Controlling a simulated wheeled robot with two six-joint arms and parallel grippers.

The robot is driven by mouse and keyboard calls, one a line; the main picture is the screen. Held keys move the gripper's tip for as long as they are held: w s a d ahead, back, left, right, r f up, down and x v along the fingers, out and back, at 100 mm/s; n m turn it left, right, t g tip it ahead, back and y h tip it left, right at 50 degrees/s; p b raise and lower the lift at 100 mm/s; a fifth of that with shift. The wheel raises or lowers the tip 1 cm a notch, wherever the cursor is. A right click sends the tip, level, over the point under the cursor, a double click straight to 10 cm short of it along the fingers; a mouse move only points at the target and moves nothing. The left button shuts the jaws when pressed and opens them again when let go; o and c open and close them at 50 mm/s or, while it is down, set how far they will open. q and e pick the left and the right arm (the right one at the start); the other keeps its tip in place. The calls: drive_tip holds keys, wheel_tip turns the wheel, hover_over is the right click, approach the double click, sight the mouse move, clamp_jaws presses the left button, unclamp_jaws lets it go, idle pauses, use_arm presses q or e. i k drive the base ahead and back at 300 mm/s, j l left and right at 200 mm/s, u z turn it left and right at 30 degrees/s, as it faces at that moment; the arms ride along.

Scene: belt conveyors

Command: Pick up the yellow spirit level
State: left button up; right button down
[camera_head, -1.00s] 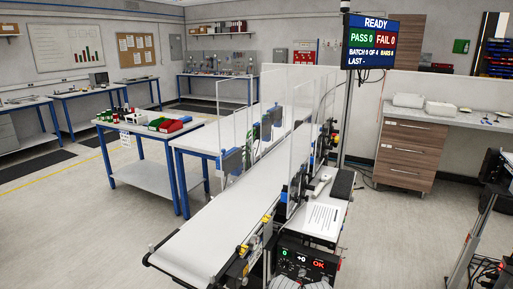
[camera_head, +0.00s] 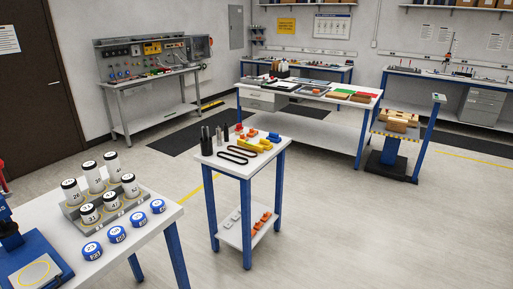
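No object here is clear enough to be named the yellow spirit level with certainty. A yellow item (camera_head: 252,146) lies among small parts on the small blue-legged table (camera_head: 214,158) in the middle of the view. Another long yellow item (camera_head: 212,104) lies low by the right end of the grey workbench at the back; its shape is too small to read. Neither of my grippers is in view.
A white table (camera_head: 150,208) at the lower left holds several numbered jars (camera_head: 95,177) and blue lids (camera_head: 117,234). A large bench (camera_head: 310,89) and a blue stand with boxes (camera_head: 397,125) stand behind. Open floor (camera_head: 390,220) lies to the right.

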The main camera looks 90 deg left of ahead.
sight(258, 149)
drive_tip(key=u, duration=2.95)
drive_tip(key=i+l+z, duration=0.1)
drive_tip(key=i+z, duration=0.15)
drive_tip(key=i, duration=0.35)
drive_tip(key=i+z, duration=0.25)
drive_tip(key=i, duration=0.3)
drive_tip(key=i+j+z, duration=0.25)
drive_tip(key=i, duration=0.35)
drive_tip(key=i+j+z, duration=0.25)
drive_tip(key=i, duration=0.3)
drive_tip(key=i+j, duration=0.1)
drive_tip(key=j, duration=0.65)
drive_tip(key=i, duration=0.05)
